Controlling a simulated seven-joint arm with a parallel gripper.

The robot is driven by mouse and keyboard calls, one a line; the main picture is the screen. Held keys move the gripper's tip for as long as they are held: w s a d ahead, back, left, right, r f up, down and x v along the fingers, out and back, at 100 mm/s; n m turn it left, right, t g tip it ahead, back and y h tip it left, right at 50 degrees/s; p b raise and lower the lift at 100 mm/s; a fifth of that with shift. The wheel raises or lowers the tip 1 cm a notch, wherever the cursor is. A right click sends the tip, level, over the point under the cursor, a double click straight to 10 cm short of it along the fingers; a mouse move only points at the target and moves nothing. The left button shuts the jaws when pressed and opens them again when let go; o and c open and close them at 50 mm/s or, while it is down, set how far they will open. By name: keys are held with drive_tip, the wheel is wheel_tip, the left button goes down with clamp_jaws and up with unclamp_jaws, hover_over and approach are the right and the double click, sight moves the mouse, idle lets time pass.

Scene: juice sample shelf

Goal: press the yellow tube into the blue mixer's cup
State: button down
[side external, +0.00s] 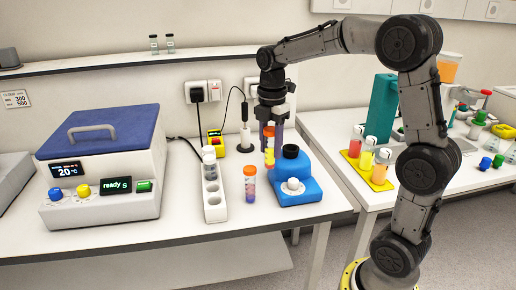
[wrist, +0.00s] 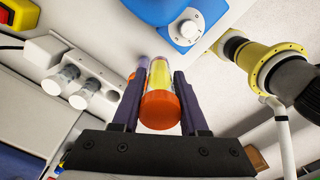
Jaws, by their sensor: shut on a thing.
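My gripper (side external: 270,127) is shut on the yellow tube (side external: 269,144), which has an orange cap. In the wrist view the yellow tube (wrist: 160,77) sits between the two dark fingers of my gripper (wrist: 159,80), its orange cap toward the camera. In the side view the held tube looks roughly upright, left of the blue mixer (side external: 298,192). The mixer's black cup (side external: 290,151) is at its back, and a white knob is on its front. The blue mixer also shows at the top of the wrist view (wrist: 160,10); its cup is not visible there.
A purple tube with an orange cap (side external: 250,185) stands just below and left of the held tube. A yellow tray (side external: 378,183) with several tubes is on the right table. The front table edge is clear.

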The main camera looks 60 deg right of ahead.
drive_tip(key=s+a+r, duration=0.1)
drive_tip(key=s+r, duration=0.1)
drive_tip(key=s, duration=0.2)
drive_tip(key=w+d+r, duration=0.2)
drive_tip(key=d, duration=0.4)
drive_tip(key=w+d+r, duration=0.2)
drive_tip(key=d, duration=0.5)
drive_tip(key=shift+s+a+f, duration=0.1)
drive_tip(key=shift+s+f, duration=0.05)
drive_tip(key=shift+f, duration=1.55)
drive_tip(key=shift+s+a+f, duration=0.1)
drive_tip(key=shift+f, duration=1.6)
drive_tip(key=c, duration=1.1)
unclamp_jaws()
drive_tip(key=shift+c, duration=0.2)
clamp_jaws()
